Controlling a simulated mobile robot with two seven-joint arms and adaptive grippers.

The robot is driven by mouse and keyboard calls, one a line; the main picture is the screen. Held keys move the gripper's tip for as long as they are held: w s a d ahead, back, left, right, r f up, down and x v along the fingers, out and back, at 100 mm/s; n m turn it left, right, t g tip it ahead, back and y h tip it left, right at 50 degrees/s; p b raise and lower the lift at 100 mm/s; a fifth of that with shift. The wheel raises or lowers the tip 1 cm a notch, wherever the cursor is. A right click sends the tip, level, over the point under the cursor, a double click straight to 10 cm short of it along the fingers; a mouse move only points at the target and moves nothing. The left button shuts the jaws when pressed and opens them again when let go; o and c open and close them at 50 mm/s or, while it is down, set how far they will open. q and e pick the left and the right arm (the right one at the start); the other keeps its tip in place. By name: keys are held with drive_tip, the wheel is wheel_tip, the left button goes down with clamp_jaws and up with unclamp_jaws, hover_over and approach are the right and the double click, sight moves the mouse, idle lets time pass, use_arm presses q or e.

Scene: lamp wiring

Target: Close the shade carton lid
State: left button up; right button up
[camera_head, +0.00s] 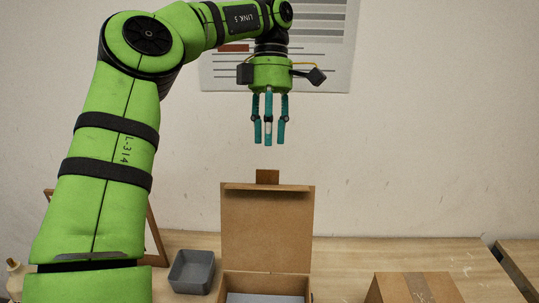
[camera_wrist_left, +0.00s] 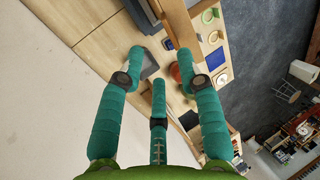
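The shade carton (camera_head: 265,280) is a brown cardboard box at the bottom middle of the head view. Its lid (camera_head: 267,230) stands open and about upright at the back, with a small tab (camera_head: 267,177) at its top edge. Something grey shows inside; the carton's lower part is cut off by the picture edge. My left gripper (camera_head: 268,140) hangs above the lid in the picture, teal fingers pointing down, apart from it. Its fingers are spread with nothing between them, as the left wrist view (camera_wrist_left: 161,58) also shows. My right gripper is in neither view.
A grey tray (camera_head: 192,272) sits left of the carton. A taped brown carton (camera_head: 415,288) stands to the right, with bare tabletop (camera_head: 400,254) behind it. A wooden frame (camera_head: 155,238) is partly behind my left arm. A pale bottle-like object (camera_head: 15,268) is at far left.

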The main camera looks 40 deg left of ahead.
use_arm(q)
drive_tip(key=s+p+x, duration=0.1)
drive_tip(key=x, duration=0.5)
drive_tip(key=shift+d, duration=0.5)
drive_tip(key=shift+s+a+f, duration=0.1)
drive_tip(key=shift+f, duration=0.05)
clamp_jaws()
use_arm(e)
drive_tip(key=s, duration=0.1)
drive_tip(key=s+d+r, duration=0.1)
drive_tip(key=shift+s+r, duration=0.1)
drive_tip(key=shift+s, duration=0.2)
